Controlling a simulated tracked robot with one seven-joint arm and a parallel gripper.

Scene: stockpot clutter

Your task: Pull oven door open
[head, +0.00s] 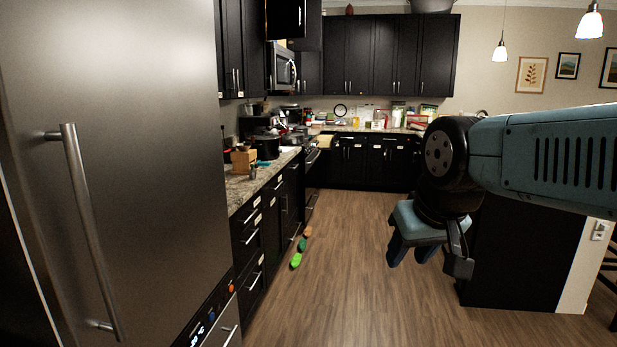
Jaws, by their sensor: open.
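The oven (311,171) stands in the left run of dark cabinets, beyond the near counter. I see it only at a steep angle, and its door looks closed. A light bar that looks like its handle shows near the top of its front. My gripper (410,262) hangs in the right half of the head view, pointing down over the floor. It is open and empty, far from the oven.
A steel fridge (140,130) fills the near left. Several coloured items, including a green one (296,261), lie on the floor by the left cabinets. A dark island (520,255) stands at right. The wooden floor (340,290) between is mostly clear.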

